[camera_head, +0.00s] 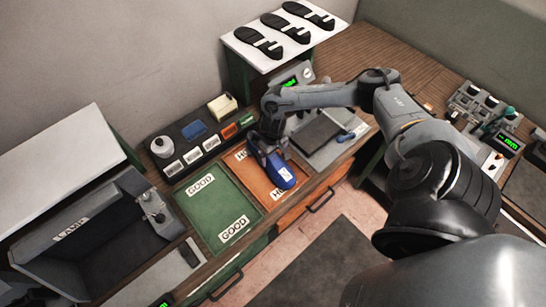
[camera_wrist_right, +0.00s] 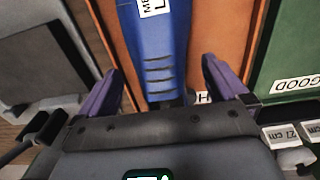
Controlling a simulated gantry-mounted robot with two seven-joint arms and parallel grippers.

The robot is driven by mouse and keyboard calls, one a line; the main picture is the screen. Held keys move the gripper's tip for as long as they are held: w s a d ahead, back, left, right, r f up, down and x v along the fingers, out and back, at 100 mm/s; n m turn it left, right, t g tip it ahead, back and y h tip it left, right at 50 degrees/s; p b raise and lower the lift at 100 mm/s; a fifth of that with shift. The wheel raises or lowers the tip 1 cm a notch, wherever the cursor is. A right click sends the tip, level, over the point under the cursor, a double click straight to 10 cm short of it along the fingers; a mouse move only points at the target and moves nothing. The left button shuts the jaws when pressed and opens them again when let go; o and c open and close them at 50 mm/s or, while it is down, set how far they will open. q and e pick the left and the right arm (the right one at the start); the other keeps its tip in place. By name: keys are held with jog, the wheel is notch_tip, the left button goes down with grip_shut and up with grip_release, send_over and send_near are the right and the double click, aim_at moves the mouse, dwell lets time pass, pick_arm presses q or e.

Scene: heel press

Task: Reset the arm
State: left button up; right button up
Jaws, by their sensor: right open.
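My right gripper (camera_head: 266,143) is over the orange mat (camera_head: 250,168), at the far end of a blue shoe-shaped piece (camera_head: 281,173) with a white label. The piece lies on the mat. In the right wrist view the two purple fingers of the right gripper (camera_wrist_right: 161,68) are apart, one on each side of the blue piece (camera_wrist_right: 158,50), with gaps between them and it. My right arm comes in from the right across the bench. My left gripper is not in view.
A green mat (camera_head: 213,207) marked GOOD lies bare left of the orange one. Behind stands a dark rack (camera_head: 190,145) with labelled slots. A grey plate (camera_head: 317,134) lies to the right. A grey lamp box (camera_head: 90,240) is at left. Black soles (camera_head: 285,28) lie on a white board.

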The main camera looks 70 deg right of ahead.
notch_tip(320, 180, up, 7)
jog(key=shift+s, duration=0.15)
jog(key=shift+g+y, duration=0.4)
jog(key=shift+g, duration=0.3)
jog(key=s+a+f, duration=0.1)
jog(key=s+a+f+p, duration=0.1)
jog(key=s+a, duration=0.1)
jog(key=s+a+f, duration=0.1)
jog(key=s, duration=0.1)
jog(key=shift+a+f, duration=0.15)
jog(key=shift+f, duration=0.2)
jog(key=s+a+f+n+y+p, duration=0.1)
jog(key=s+a+y+p, duration=0.2)
jog(key=a, duration=1.2)
jog(key=s+a+y+p, duration=0.25)
jog(key=s+a, duration=0.25)
jog(key=a, duration=0.9)
jog(key=w+a+r+t+p, duration=0.2)
jog(key=w+a+r+t, duration=0.35)
jog(key=a+r, duration=0.45)
jog(key=s+d+r+n+h, duration=0.1)
jog(key=d+r+n+h, duration=0.1)
jog(key=d, duration=0.6)
jog(key=d+r+n+h, duration=0.3)
jog(key=d+r+h, duration=0.1)
jog(key=d+r, duration=0.3)
jog(key=shift+s+d, duration=0.35)
jog(key=shift+d, duration=0.45)
